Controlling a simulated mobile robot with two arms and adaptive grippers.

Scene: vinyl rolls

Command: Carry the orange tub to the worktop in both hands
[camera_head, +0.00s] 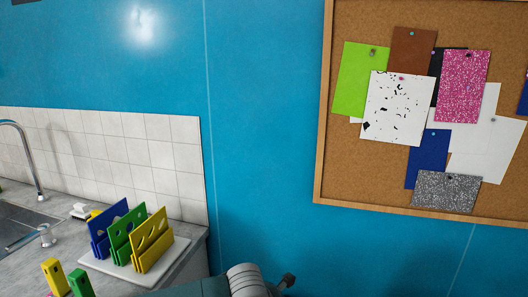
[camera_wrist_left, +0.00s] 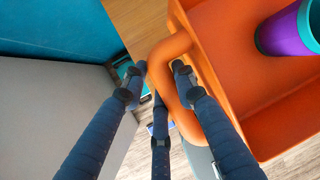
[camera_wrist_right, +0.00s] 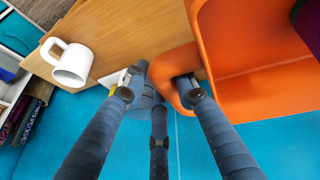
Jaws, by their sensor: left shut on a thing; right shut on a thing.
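The orange tub (camera_wrist_left: 240,60) fills the right of the left wrist view, and it also shows at the right of the right wrist view (camera_wrist_right: 245,60). A purple and teal roll (camera_wrist_left: 285,32) lies inside it. My left gripper (camera_wrist_left: 160,75) has its fingers on both sides of the tub's looped handle and is shut on it. My right gripper (camera_wrist_right: 165,80) is shut on the handle at the tub's other end. The head view shows neither the tub nor the gripper fingers. The worktop (camera_head: 195,252) shows at the lower left of the head view.
On the worktop, a white board (camera_head: 175,255) holds blue, green and yellow racks. A sink (camera_head: 20,222) with a tap is at the left. A wooden surface with a white mug (camera_wrist_right: 73,65) shows in the right wrist view. A corkboard (camera_head: 350,180) hangs on the blue wall.

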